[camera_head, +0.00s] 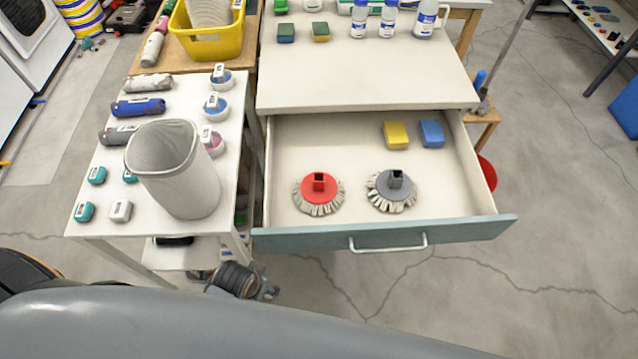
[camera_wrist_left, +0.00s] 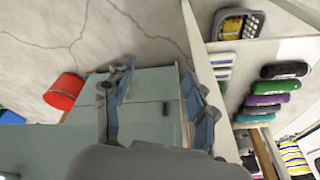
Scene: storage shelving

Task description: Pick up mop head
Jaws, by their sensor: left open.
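Two mop heads lie in the open drawer (camera_head: 350,150) in the head view. One has a red top (camera_head: 319,188) and a pale fringe, at the drawer's front left. The other has a grey top (camera_head: 393,186) and a pale fringe, to its right. Part of my left gripper (camera_head: 255,284) shows low in the head view, outside the drawer and below its front left corner. In the left wrist view its two fingers (camera_wrist_left: 155,100) are spread apart with nothing seen between them. No mop head can be made out there. My right gripper is in neither view.
A yellow sponge (camera_head: 396,135) and a blue sponge (camera_head: 432,134) lie behind the mop heads. The drawer front (camera_head: 460,232) has a pale handle (camera_head: 388,244). A white bin (camera_head: 176,170) stands on the left table. The floor before the drawer is clear.

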